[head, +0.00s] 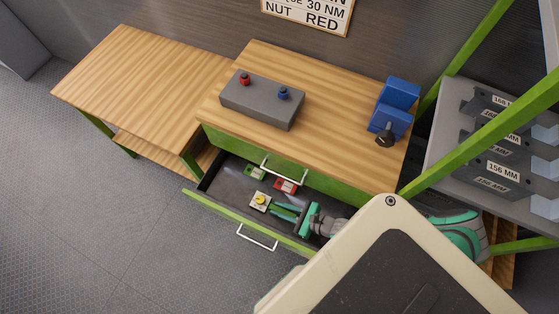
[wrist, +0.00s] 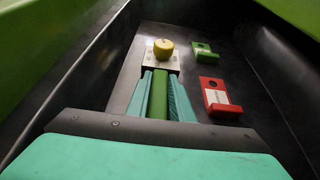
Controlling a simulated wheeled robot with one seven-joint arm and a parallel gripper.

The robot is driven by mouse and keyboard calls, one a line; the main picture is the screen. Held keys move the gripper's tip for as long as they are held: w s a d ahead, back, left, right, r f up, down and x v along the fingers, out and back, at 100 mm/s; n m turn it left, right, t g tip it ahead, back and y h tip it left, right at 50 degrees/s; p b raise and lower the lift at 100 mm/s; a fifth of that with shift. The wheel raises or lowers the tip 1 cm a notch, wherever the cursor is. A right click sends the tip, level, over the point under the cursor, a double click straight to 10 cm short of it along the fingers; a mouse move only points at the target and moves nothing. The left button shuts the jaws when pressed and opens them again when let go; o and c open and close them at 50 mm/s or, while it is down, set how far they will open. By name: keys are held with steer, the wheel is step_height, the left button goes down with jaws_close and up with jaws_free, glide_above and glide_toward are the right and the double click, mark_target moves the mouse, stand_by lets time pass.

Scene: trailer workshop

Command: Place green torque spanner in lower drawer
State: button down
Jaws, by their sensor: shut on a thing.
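The lower drawer (head: 222,185) is pulled open under the workbench, with a green front and a dark interior. My gripper (head: 282,211) is reaching down inside it, near its right half. In the wrist view my gripper (wrist: 160,92) is shut on the green torque spanner (wrist: 159,96), whose green bar lies between the two teal fingers. The spanner's far end points at a pale plate with a yellow knob (wrist: 164,47). I cannot tell whether they touch, or whether the spanner rests on the drawer floor.
A green block (head: 255,171) and a red block (head: 286,186) lie in the drawer beyond my gripper. The drawer's left end is bare. On the bench (head: 215,110) stand a grey box (head: 262,101) with red and blue knobs and a blue device (head: 390,110). A shelf (head: 455,125) stands right.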

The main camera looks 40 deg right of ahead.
steer(key=c, duration=1.6)
jaws_free()
steer(key=shift+f, duration=0.1)
steer(key=shift+o, duration=0.2)
steer(key=v, duration=1.2)
steer(key=shift+w, duration=0.1)
